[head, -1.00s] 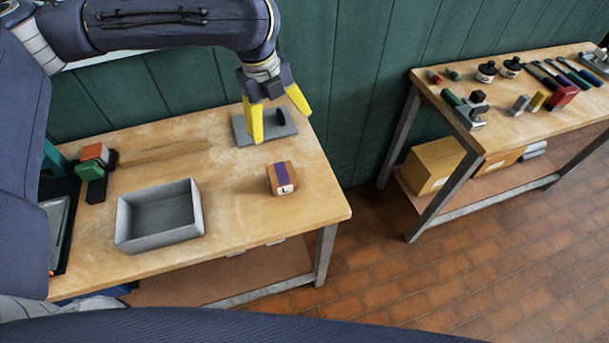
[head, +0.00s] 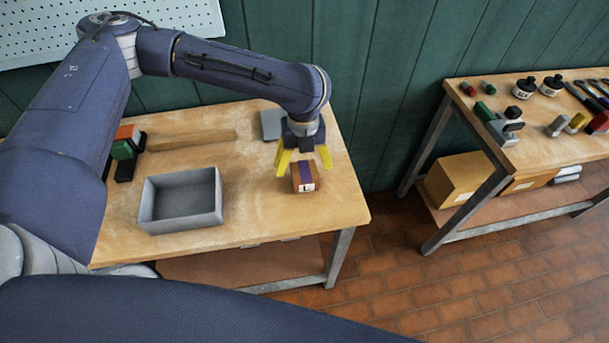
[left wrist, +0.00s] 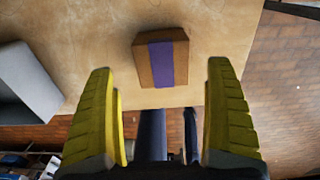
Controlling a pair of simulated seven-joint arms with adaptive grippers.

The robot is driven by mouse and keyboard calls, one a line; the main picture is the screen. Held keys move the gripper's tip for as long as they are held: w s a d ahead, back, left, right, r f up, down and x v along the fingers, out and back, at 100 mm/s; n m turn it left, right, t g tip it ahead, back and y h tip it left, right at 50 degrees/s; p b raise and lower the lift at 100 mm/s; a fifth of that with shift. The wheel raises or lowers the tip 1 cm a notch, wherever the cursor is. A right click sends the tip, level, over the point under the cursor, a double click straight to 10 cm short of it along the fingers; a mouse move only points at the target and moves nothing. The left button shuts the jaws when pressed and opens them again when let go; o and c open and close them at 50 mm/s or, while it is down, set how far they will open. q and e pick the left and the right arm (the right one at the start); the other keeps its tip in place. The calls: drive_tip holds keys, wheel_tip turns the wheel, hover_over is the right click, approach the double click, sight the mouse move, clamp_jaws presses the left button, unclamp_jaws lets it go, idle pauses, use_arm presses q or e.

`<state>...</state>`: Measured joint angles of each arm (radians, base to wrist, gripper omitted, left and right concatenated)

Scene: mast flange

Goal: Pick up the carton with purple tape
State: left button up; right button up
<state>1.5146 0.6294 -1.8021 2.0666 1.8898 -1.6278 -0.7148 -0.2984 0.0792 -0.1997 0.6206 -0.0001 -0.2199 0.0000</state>
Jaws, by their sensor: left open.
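The carton with purple tape (head: 305,177) is a small brown box with a purple band and a white label on its front. It stands on the right part of the wooden table. In the left wrist view the carton (left wrist: 143,62) lies ahead of and between the fingertips, apart from both. My left gripper (head: 304,163) has yellow fingers and is open and empty, just behind and above the carton in the head view. Its spread fingers also show in the left wrist view (left wrist: 166,85). My right gripper is in neither view.
A grey open bin (head: 180,222) stands left of the carton on the table (head: 260,220). A grey plate (head: 271,124) lies behind the gripper. Red and green blocks (head: 125,142) and a wooden bar (head: 192,139) are at the back left. A second table (head: 540,150) with tools stands right.

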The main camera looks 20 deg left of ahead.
sight(304, 177)
use_arm(q)
drive_tip(key=shift+w+d+f, duration=0.1)
drive_tip(key=shift+w+f, duration=0.05)
drive_tip(key=shift+f, duration=1.55)
drive_tip(key=shift+w+f, duration=0.1)
drive_tip(key=shift+f, duration=1.6)
drive_tip(key=c, duration=1.4)
drive_tip(key=shift+c, duration=0.4)
drive_tip(key=shift+r, duration=0.15)
